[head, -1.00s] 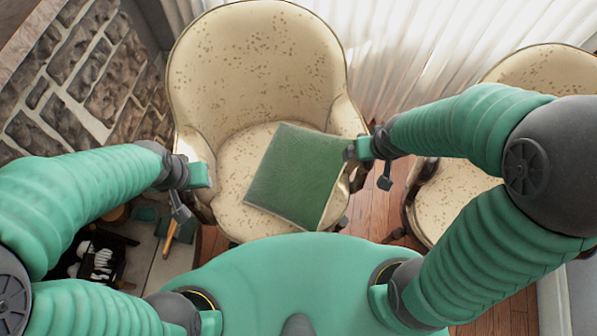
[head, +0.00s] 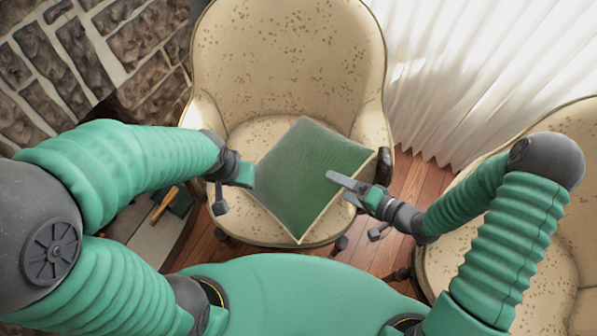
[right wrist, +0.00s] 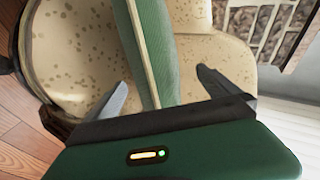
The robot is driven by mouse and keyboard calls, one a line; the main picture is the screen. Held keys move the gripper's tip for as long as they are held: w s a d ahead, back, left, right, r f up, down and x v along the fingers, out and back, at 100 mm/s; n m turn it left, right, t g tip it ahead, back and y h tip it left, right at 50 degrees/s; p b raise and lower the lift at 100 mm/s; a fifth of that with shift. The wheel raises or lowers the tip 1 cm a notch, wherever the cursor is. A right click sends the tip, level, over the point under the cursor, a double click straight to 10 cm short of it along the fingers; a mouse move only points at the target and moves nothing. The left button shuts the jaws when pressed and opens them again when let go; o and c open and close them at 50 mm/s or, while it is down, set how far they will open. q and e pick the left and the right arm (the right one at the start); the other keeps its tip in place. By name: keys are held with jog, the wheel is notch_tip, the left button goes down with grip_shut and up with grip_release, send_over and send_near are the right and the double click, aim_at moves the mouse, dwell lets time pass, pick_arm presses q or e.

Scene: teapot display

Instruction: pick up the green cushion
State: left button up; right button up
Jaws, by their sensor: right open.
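The green cushion (head: 305,175) is on the seat of the cream speckled armchair (head: 290,60), tilted with one corner toward me. My right gripper (head: 340,187) is open at its right side, with one finger lying over the green face in the head view. In the right wrist view the cushion (right wrist: 158,45) shows edge-on between the two spread fingers (right wrist: 162,80). Whether either finger touches it I cannot tell. My left gripper (head: 246,175) is beside the cushion's left edge; its fingers are not clear enough to judge.
A second cream armchair (head: 560,190) stands at the right, near my right arm. A stone wall (head: 60,60) is at the left, and a white curtain (head: 460,70) is behind. Wooden floor (head: 415,190) shows between the chairs.

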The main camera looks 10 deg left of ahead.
aim_at(324, 179)
jog(key=w+f, duration=0.1)
jog(key=w+a+f+b, duration=0.1)
jog(key=f, duration=0.1)
jog(key=shift+w+y, duration=0.1)
jog(key=shift+y, duration=0.2)
jog(key=b+x, duration=0.1)
jog(key=x, duration=0.2)
jog(key=shift+a, duration=0.25)
jog(key=shift+w+a, duration=0.15)
jog(key=shift+a, duration=0.75)
jog(key=shift+d, duration=0.7)
jog(key=c, duration=0.7)
jog(key=shift+c, duration=1)
jog(key=shift+a, duration=0.25)
jog(key=c, duration=0.6)
jog(key=shift+c, duration=1)
pick_arm(q)
jog(key=shift+d+f, duration=0.95)
jog(key=shift+d, duration=0.05)
